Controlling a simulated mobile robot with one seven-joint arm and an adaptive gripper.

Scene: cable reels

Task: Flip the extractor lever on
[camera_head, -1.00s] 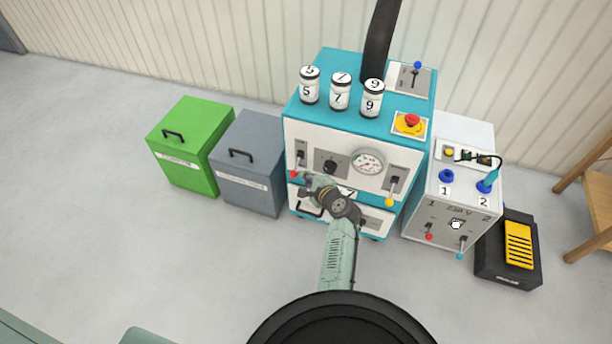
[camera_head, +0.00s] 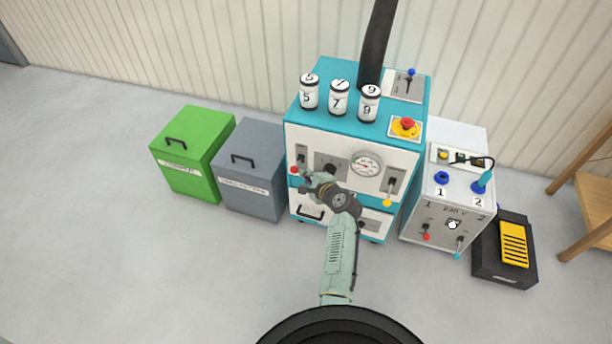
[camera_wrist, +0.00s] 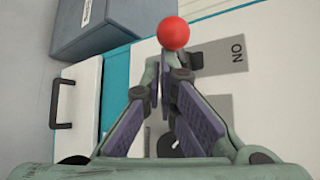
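The teal and white machine (camera_head: 352,135) has a red-knobbed lever (camera_head: 294,170) at the left of its front panel. A yellow-knobbed lever (camera_head: 388,202) is at the panel's right, and a blue-knobbed lever (camera_head: 411,73) is on top. None is legibly labelled as the extractor. My gripper (camera_head: 305,180) is at the red-knobbed lever. In the wrist view, the red knob (camera_wrist: 173,33) sits just beyond my gripper's fingertips (camera_wrist: 164,80), beside an "ON" mark (camera_wrist: 237,50). The fingertips are close together with a narrow gap. Whether they pinch the stem is unclear.
A green bin (camera_head: 190,150) and a grey bin (camera_head: 250,170) stand left of the machine. A white switch box (camera_head: 445,205), a black case with a yellow top (camera_head: 514,243) and a wooden stand (camera_head: 590,205) are to the right. The floor in front is open.

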